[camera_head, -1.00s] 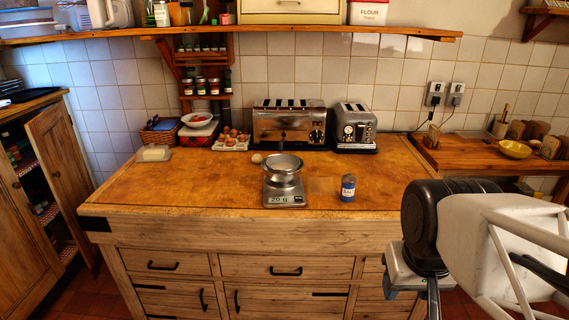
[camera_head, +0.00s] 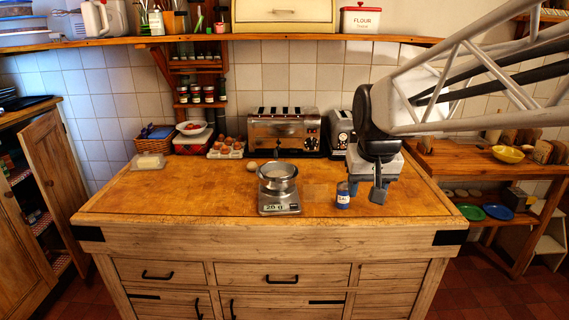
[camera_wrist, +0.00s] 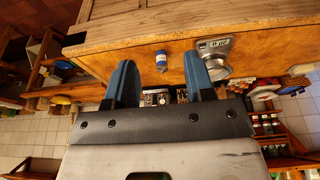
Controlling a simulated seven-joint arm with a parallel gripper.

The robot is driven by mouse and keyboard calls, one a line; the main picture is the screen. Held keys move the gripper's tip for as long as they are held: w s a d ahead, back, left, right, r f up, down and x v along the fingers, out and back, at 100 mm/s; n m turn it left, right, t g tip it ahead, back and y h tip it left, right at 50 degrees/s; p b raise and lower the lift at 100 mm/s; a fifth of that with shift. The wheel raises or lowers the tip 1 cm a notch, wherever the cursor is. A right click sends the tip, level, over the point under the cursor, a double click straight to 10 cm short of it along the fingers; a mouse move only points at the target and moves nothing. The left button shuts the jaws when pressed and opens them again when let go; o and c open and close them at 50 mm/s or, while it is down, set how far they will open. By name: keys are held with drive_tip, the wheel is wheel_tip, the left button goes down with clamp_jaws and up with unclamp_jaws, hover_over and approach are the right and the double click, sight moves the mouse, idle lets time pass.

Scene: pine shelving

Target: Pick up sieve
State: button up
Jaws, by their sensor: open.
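The sieve (camera_head: 278,171) is a round silvery metal bowl shape sitting on a kitchen scale (camera_head: 279,204) near the front middle of the wooden counter. In the wrist view, the scale (camera_wrist: 216,44) shows beside the right finger, and the sieve (camera_wrist: 219,68) is partly hidden behind that finger. My gripper (camera_head: 366,190) is open and empty, pointing down over the right side of the counter, to the right of the sieve and apart from it. Its two blue-grey fingers also show in the wrist view (camera_wrist: 158,62), spread wide.
A small blue jar (camera_head: 343,198) stands between the scale and my gripper. An egg (camera_head: 252,166) lies behind the scale. A large toaster (camera_head: 283,132) and a smaller one (camera_head: 340,131) stand at the back. The counter's left half is mostly clear, with a butter dish (camera_head: 149,161).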

drive_tip(key=w+a+r, duration=0.2)
drive_tip(key=w+a, duration=0.1)
drive_tip(key=w, duration=1.4)
drive_tip(key=n+t, duration=0.1)
hover_over(276, 155)
drive_tip(key=s, duration=0.3)
drive_tip(key=f, duration=1.1)
drive_tip(key=d+f, duration=0.1)
drive_tip(key=f, duration=0.5)
drive_tip(key=shift+s+f, duration=0.1)
drive_tip(key=shift+s, duration=0.1)
drive_tip(key=shift+w+a+f, duration=0.35)
drive_tip(key=shift+w, duration=0.1)
drive_tip(key=shift+x, duration=1.3)
drive_tip(key=shift+f, duration=0.15)
drive_tip(key=shift+x, duration=2.45)
